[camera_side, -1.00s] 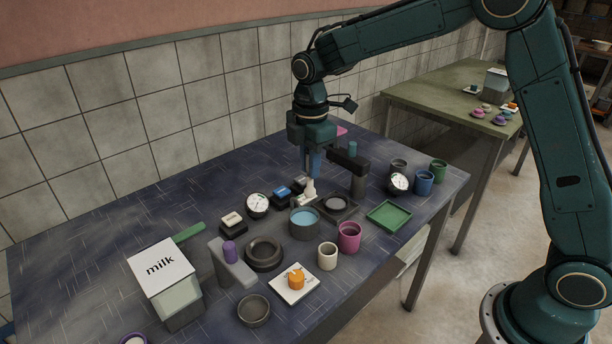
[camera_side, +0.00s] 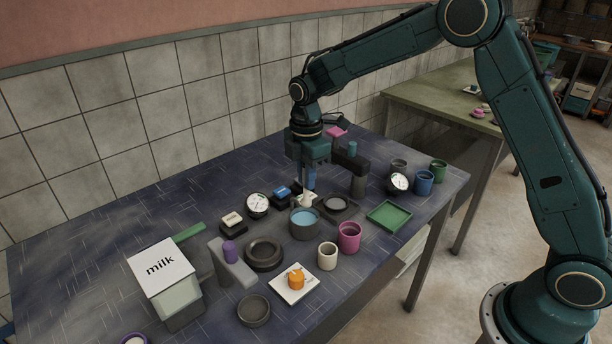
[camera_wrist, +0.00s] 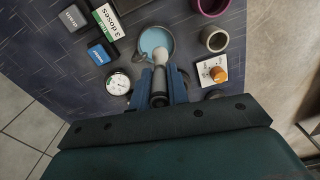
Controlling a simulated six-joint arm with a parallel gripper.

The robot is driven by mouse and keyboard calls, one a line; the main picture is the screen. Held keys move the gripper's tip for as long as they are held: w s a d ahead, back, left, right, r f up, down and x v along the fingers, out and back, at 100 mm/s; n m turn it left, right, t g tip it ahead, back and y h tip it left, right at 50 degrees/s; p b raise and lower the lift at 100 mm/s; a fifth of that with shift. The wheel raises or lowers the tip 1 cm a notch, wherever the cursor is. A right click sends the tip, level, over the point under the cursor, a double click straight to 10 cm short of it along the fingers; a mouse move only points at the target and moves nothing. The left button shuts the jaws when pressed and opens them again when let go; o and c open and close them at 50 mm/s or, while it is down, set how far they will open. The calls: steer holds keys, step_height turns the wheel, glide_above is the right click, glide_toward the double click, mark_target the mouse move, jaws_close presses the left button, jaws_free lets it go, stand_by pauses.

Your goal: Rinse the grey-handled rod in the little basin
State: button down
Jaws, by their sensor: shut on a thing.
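The little basin (camera_side: 304,232) is a dark grey round pot with pale blue water. It stands mid-table in the side view and also shows in the wrist view (camera_wrist: 142,45). My gripper (camera_side: 307,190) points down just behind the basin. In the wrist view its blue fingers (camera_wrist: 159,85) are shut on the rod, whose pale grey part (camera_wrist: 160,57) reaches to the basin's near edge, over the water in that view. The pale part also shows in the side view (camera_side: 306,200), at the basin's back rim. I cannot tell whether the rod touches the water.
A dark post with an arm (camera_side: 357,180) stands right behind the basin. A magenta cup (camera_side: 349,237), cream cup (camera_side: 327,256), black ring (camera_side: 263,254) and white dial (camera_side: 257,205) surround it. A milk box (camera_side: 163,280) stands front left. The back left table is clear.

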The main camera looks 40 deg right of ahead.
mark_target(307, 202)
steer(key=shift+f, duration=3.95)
steer(key=shift+a, duration=0.5)
steer(key=shift+s+d, duration=0.25)
steer(key=shift+s, duration=0.15)
steer(key=shift+d, duration=0.45)
steer(key=shift+w+d, duration=0.25)
steer(key=shift+w, duration=0.15)
steer(key=shift+w+a, duration=0.2)
steer(key=shift+w, duration=0.1)
steer(key=shift+w+a, duration=0.1)
steer(key=shift+w, duration=0.05)
steer(key=shift+a, duration=0.2)
